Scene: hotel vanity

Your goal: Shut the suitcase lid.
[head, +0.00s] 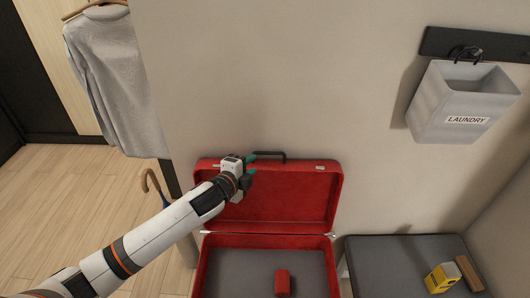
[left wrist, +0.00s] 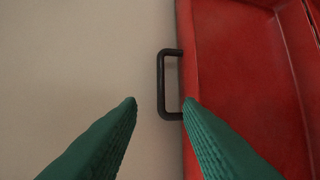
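A red suitcase stands open, its lid (head: 285,198) raised upright against the wall and its grey-lined base (head: 240,262) below. A black handle (head: 270,155) is on the lid's top edge. My left gripper (head: 252,164) is at the lid's top edge, just left of the handle. In the left wrist view its two green fingers (left wrist: 160,104) are spread apart, with nothing between them but wall and part of the handle (left wrist: 162,85) beyond. The lid (left wrist: 245,90) fills the right of that view. I cannot tell whether a finger touches the lid. My right gripper is not in view.
A small red box (head: 282,283) lies in the suitcase base. A grey bench (head: 385,262) at right carries a yellow item (head: 440,279) and a brown block (head: 468,273). A laundry bag (head: 455,105) hangs on the wall; a grey sweater (head: 115,80) hangs at left.

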